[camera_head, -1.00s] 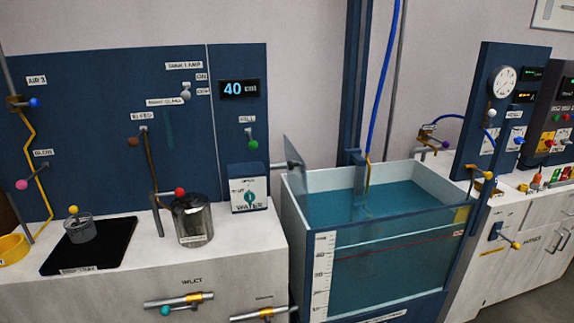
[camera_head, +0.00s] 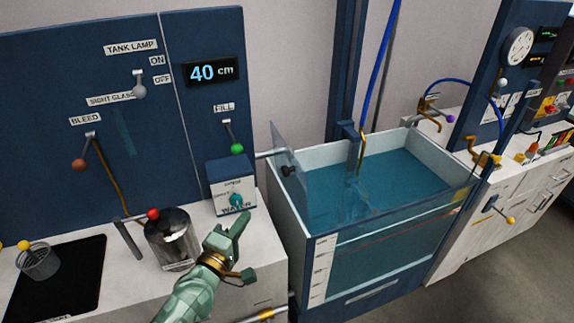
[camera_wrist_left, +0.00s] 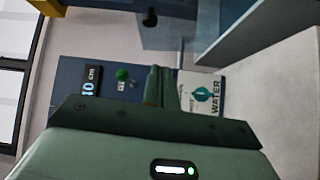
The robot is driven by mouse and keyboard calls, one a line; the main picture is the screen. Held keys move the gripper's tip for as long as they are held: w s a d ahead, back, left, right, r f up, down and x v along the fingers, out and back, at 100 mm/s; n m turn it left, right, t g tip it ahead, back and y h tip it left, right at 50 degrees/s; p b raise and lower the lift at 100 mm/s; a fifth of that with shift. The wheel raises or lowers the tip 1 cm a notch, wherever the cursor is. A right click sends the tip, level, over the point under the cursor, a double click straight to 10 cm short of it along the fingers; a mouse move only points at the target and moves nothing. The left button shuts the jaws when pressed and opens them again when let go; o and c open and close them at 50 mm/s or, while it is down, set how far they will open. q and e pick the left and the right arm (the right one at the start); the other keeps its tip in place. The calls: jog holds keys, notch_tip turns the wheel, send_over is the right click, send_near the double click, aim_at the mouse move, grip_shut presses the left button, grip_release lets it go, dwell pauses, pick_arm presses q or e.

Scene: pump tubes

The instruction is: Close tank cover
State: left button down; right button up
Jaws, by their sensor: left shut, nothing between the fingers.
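The tank (camera_head: 300,215) is an open-topped box of water with white inner walls. Its cover (camera_head: 292,150) is a clear panel standing raised and tilted at the tank's left end, with a black knob (camera_head: 288,170) on its face. In the left wrist view the knob (camera_wrist_left: 150,17) shows at the top, beyond the fingertips. My left gripper (camera_head: 242,220) is shut and empty, left of the tank and below the cover, apart from both. Its closed fingers also show in the left wrist view (camera_wrist_left: 161,82). My right gripper is not in view.
A blue WATER box (camera_head: 231,178) with a teal knob stands just behind my left gripper. A blue post (camera_head: 352,70) rises behind the tank. A pump bench (camera_head: 512,180) stands at right.

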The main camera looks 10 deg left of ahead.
pick_arm(q)
jog(key=w+d+r+n, duration=0.1)
jog(key=w+d, duration=0.1)
jog(key=w, duration=0.4)
jog(key=w+d+r+n, duration=0.1)
jog(key=w+d, duration=0.1)
jog(key=w, duration=0.4)
jog(key=shift+w+d+r+b, duration=0.25)
jog(key=shift+w+r+b, duration=0.1)
jog(key=shift+r+b, duration=0.05)
